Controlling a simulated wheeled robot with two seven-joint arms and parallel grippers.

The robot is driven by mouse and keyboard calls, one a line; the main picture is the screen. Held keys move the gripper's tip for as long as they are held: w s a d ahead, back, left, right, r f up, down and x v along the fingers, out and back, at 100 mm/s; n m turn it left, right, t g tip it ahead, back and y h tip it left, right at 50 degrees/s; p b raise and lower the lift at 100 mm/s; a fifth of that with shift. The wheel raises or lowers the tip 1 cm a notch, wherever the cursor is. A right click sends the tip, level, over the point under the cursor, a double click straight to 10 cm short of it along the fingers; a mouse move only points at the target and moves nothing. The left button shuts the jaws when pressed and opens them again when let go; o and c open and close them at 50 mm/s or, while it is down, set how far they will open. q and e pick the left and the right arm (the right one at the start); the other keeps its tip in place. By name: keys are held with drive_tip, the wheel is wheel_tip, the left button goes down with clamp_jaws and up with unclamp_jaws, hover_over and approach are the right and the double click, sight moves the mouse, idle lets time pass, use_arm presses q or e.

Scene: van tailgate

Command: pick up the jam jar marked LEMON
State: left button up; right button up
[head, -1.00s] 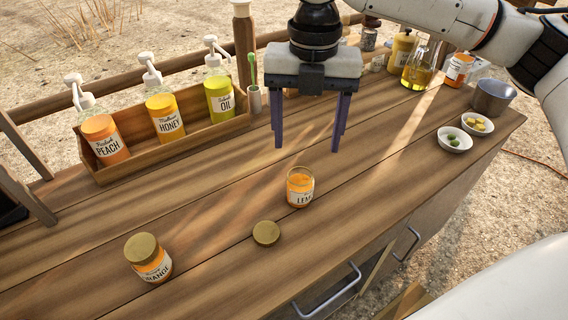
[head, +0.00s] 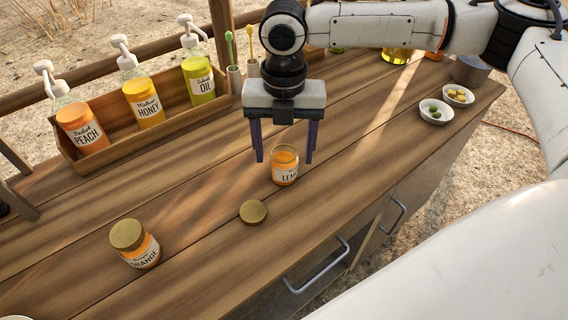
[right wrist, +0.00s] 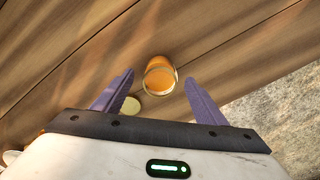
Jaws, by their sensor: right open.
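The jam jar marked LEMON (head: 285,168) stands upright and open on the wooden top, with orange jam inside. It also shows in the right wrist view (right wrist: 160,76), ahead of and between the fingers. My right gripper (head: 284,160) is open and empty, its purple fingers just behind and above the jar, one to either side in the picture. In the right wrist view the gripper (right wrist: 160,95) is wide open and not touching the jar. A loose gold lid (head: 253,211) lies in front of the jar to the left. My left gripper is not in view.
A lidded jar marked ORANGE (head: 134,243) stands at front left. A wooden rack (head: 150,133) holds PEACH, HONEY and OIL pump bottles at the back left. Two small bowls, one of them with green pieces (head: 436,111), sit at the right. The wood around the LEMON jar is mostly clear.

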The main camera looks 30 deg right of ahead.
drive_tip(key=c, duration=1.3)
drive_tip(key=shift+c, duration=0.4)
drive_tip(key=shift+r, duration=0.15)
